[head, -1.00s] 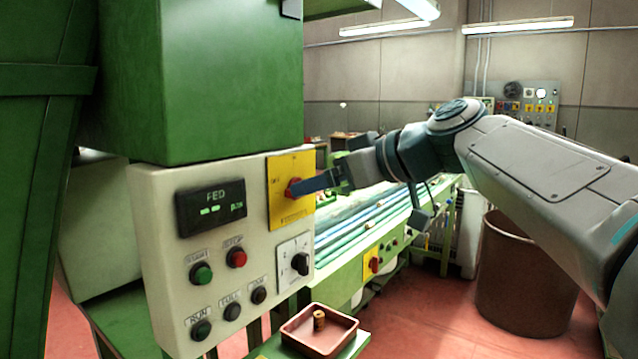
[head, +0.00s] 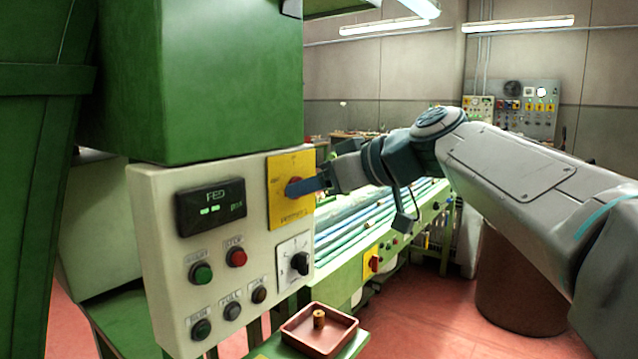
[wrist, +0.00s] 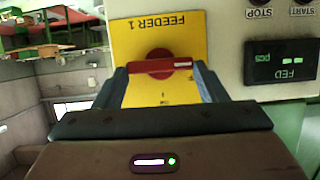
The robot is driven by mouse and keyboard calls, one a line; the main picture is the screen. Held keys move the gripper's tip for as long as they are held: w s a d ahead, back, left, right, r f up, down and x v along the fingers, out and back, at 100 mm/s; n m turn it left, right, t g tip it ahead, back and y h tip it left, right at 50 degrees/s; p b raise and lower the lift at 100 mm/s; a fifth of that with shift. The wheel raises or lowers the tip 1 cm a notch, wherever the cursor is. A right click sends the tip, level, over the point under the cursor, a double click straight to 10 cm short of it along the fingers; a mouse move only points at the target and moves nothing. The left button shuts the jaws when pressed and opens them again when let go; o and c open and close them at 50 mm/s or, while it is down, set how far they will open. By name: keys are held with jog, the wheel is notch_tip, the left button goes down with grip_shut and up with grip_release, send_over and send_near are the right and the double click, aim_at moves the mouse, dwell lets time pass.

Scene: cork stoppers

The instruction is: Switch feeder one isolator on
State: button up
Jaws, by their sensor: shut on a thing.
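The feeder one isolator is a red rotary handle (wrist: 168,64) on a yellow plate (head: 293,212) at the right of the cream control panel. In the wrist view the yellow plate (wrist: 185,32) reads "FEEDER 1", and the handle lies crosswise on it. My gripper (head: 300,187) reaches the handle from the right and is shut on it. In the wrist view its blue fingers (wrist: 162,72) stand at the two ends of the handle. The fingers hide most of the handle in the head view.
The panel (head: 160,260) also carries a lit display (head: 211,207), a black selector (head: 300,263) and several push buttons. A red tray (head: 300,340) with a cork stopper (head: 319,319) sits below. A brown bin (head: 520,285) stands at the right under my arm.

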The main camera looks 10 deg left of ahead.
jog(key=shift+w+d+f+m+g+y, duration=0.1)
jog(key=shift+w+f+m+g+y, duration=0.2)
jog(key=shift+m+g+y, duration=1.25)
jog(key=shift+w+d+f+m+g+y, duration=0.15)
jog(key=shift+f+m+y, duration=0.15)
jog(key=shift+m, duration=2.55)
jog(key=shift+w+f+m+g+y, duration=0.25)
jog(key=shift+m+g+y, duration=0.65)
jog(key=shift+m, duration=1.3)
jog(key=o, duration=1)
jog(key=shift+d, duration=0.1)
